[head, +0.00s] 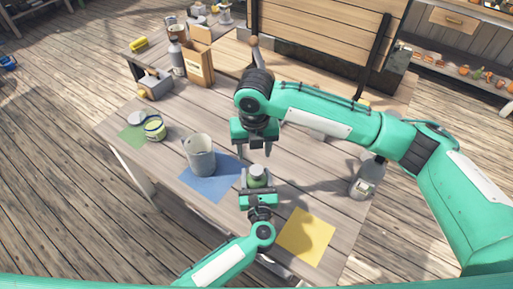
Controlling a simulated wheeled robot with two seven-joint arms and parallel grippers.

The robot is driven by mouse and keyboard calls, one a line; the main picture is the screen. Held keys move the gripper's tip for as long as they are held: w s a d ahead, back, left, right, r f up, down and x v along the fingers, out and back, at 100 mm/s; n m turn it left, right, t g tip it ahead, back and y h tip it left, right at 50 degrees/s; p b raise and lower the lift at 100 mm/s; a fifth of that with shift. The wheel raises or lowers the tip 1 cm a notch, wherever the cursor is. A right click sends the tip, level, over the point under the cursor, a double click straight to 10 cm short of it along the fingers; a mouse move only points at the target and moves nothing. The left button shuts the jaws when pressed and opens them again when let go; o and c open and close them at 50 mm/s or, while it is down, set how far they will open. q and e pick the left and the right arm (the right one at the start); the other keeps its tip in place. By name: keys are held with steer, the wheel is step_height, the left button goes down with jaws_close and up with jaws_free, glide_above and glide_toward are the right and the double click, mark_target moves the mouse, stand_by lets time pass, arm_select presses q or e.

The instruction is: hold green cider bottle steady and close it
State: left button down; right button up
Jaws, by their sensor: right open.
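The green cider bottle (257,175) stands near the middle of the table, seen steeply from above, so mostly its top shows. My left gripper (257,184) comes from below in the picture, with a finger on each side of the bottle, and appears shut on it. My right gripper (254,150) points down just beyond the bottle in the picture, fingers spread. I see nothing between them. I cannot make out a separate cap, or whether one sits on the bottle.
A grey metal mug (200,156) stands left of the bottle, by a blue mat (208,187). A yellow mat (306,235) lies lower right. A grey bottle (366,180) stands at the right. A small tin (155,129) is on the left, and a cardboard box (200,64) stands behind.

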mark_target(256, 169)
steer(key=n, duration=0.5)
steer(key=shift+d+r, duration=0.1)
steer(key=shift+d, duration=0.2)
steer(key=shift+f, duration=4)
